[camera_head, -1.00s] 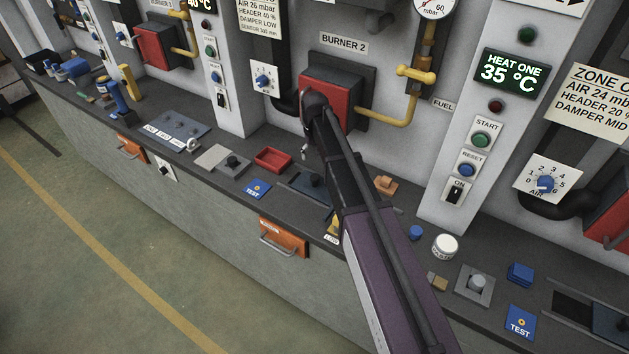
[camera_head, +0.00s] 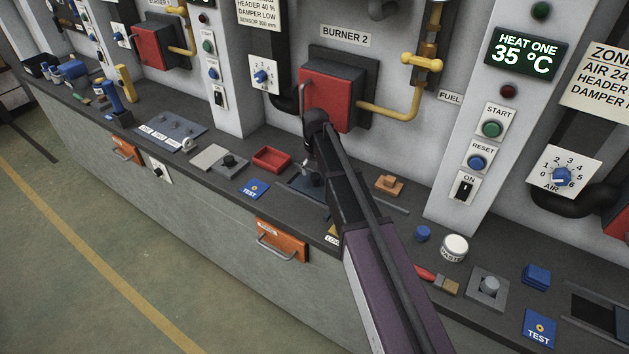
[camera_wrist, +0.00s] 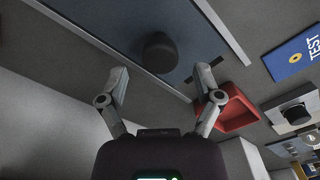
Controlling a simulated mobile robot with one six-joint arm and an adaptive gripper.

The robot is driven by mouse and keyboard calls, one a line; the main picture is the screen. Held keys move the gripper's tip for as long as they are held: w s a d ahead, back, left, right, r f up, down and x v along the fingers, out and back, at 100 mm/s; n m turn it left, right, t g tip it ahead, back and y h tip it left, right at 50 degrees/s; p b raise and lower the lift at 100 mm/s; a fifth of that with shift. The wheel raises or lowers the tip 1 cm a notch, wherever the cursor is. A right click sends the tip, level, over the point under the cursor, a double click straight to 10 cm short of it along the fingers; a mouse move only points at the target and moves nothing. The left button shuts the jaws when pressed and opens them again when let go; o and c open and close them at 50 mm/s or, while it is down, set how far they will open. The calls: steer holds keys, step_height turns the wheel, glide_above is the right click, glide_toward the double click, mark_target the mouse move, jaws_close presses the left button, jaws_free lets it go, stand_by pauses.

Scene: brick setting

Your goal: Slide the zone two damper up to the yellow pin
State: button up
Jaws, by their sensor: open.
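The damper below Burner 2 is a dark blue-grey plate with a round black knob; in the head view its plate (camera_head: 294,190) shows in part beside my arm. In the wrist view the black knob (camera_wrist: 160,50) stands on the blue-grey plate (camera_wrist: 110,22). My gripper (camera_wrist: 160,80) is open and empty, its fingertips apart on either side of the knob's near side. I cannot tell whether they touch the plate. In the head view my arm covers most of the gripper. A small yellow piece (camera_head: 333,230) shows by the LOW label; I cannot make out whether it is a pin.
A red tray (camera_head: 272,160) and a blue TEST card (camera_head: 255,188) lie left of the damper. An orange-brown block (camera_head: 389,185) and a white jar (camera_head: 454,248) stand to the right. The red burner box (camera_head: 328,98) juts out behind. An orange drawer (camera_head: 281,240) is below.

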mark_target(315, 192)
steer(key=shift+f+b, duration=1.05)
steer(key=shift+f, duration=0.25)
